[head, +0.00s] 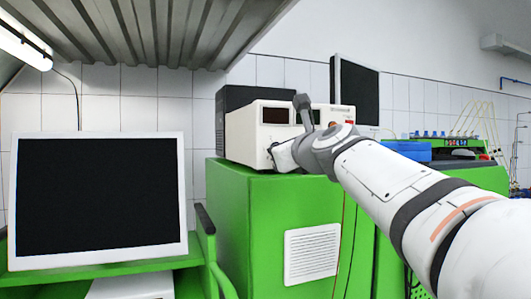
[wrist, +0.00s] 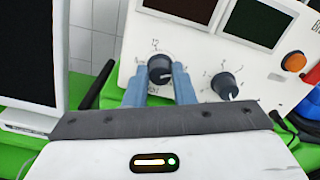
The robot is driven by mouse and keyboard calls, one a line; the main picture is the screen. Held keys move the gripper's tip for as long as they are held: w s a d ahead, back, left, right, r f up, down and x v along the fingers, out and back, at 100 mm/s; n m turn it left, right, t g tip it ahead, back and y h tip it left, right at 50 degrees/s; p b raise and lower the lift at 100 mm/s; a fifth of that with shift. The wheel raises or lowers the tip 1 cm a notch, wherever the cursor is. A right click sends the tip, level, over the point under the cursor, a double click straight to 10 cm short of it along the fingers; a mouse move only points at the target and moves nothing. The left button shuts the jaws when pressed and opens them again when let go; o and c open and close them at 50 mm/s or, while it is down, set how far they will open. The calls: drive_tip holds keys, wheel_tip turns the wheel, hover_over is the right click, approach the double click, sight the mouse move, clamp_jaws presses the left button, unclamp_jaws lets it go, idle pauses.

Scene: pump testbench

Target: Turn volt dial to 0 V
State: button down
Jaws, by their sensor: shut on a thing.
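The white power supply (head: 245,131) stands on a green cabinet. Its front panel also fills the upper right of the wrist view (wrist: 200,48). Two black dials sit side by side below its dark displays. The left dial (wrist: 160,66) has a printed number scale around it, and the right dial (wrist: 224,86) has its own scale. Which is the volt dial I cannot read for sure. My gripper (wrist: 160,73) has its two blue fingers on either side of the left dial, shut on it. The dial's exact pointer position is unclear. In the head view my arm hides the dials.
An orange round button (wrist: 294,61) is on the panel's right. A monitor (head: 98,200) stands left of the green cabinet (head: 235,220). A dark box (head: 235,98) is behind the supply. A blue box (head: 408,150) lies to the right. Thin cables hang down the cabinet front.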

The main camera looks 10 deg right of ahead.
drive_tip(key=m+b, duration=0.5)
drive_tip(key=m, duration=0.6)
drive_tip(key=m+b, duration=0.5)
drive_tip(key=m, duration=0.6)
drive_tip(key=m+b, duration=0.5)
drive_tip(key=m, duration=0.6)
drive_tip(key=shift+w+d+f, duration=0.1)
drive_tip(key=shift+f, duration=0.3)
idle(0.4)
drive_tip(key=c, duration=1.2)
unclamp_jaws()
drive_tip(key=shift+r, duration=0.1)
drive_tip(key=shift+c, duration=0.2)
